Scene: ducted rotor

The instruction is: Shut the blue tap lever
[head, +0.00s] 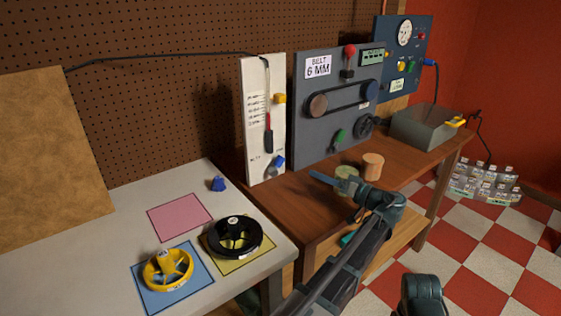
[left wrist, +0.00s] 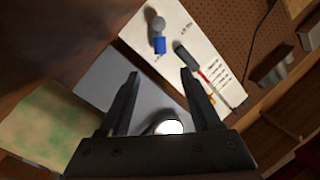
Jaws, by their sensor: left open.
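The blue tap lever (head: 278,161) sits low on the white panel (head: 250,110), on a small grey tap body. In the left wrist view the blue lever (left wrist: 160,45) shows beyond the fingertips, near the top middle, with a grey rounded part beside it. My left gripper (left wrist: 160,74) is open, with nothing held between its fingers and a gap between it and the lever. In the head view my left gripper (head: 322,180) is over the wooden bench, to the right of and below the tap.
The white panel also has a yellow part (head: 279,98) and a red-and-black handled tool (head: 268,135). A grey belt panel (head: 330,140) stands to its right.

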